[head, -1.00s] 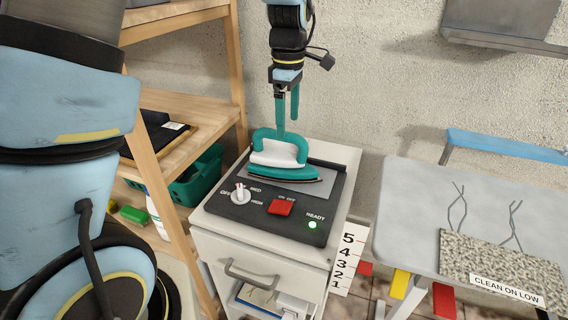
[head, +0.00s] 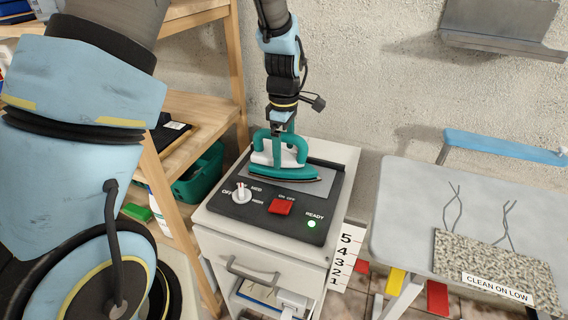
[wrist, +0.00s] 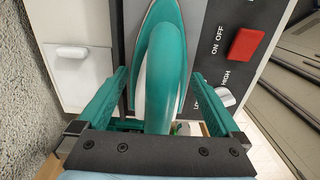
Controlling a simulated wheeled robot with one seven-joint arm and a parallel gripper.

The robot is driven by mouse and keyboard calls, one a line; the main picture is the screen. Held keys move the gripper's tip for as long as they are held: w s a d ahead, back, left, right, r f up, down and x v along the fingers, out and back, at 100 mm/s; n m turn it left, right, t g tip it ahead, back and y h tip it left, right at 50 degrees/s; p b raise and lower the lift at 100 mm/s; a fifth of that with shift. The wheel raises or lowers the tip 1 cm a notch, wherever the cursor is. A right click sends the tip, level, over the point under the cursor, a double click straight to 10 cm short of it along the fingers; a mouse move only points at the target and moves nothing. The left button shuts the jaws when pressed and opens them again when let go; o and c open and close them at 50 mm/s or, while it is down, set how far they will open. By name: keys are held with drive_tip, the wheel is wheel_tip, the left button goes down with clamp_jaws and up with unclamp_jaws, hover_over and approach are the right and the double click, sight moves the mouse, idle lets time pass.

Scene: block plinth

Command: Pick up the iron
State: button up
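The teal and white iron (head: 281,158) sits on the metal plate of a black control panel (head: 275,205) on top of a white cabinet. Its handle runs along the top. My gripper (head: 285,145) is directly above and down at the iron. In the wrist view, the iron (wrist: 160,70) lies between the two teal fingers of my gripper (wrist: 158,105), with visible gaps on both sides of the handle. The gripper is open. The fingertips' depth around the handle is partly hidden in the head view.
The panel has a dial (head: 241,193), a red switch (head: 281,207) and a lit green ready light (head: 311,224). An ironing board (head: 410,215) with a "CLEAN ON LOW" pad (head: 495,268) stands right. A wooden shelf (head: 190,115) with a green basket (head: 203,175) stands left.

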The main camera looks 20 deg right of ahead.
clamp_jaws()
idle(0.7)
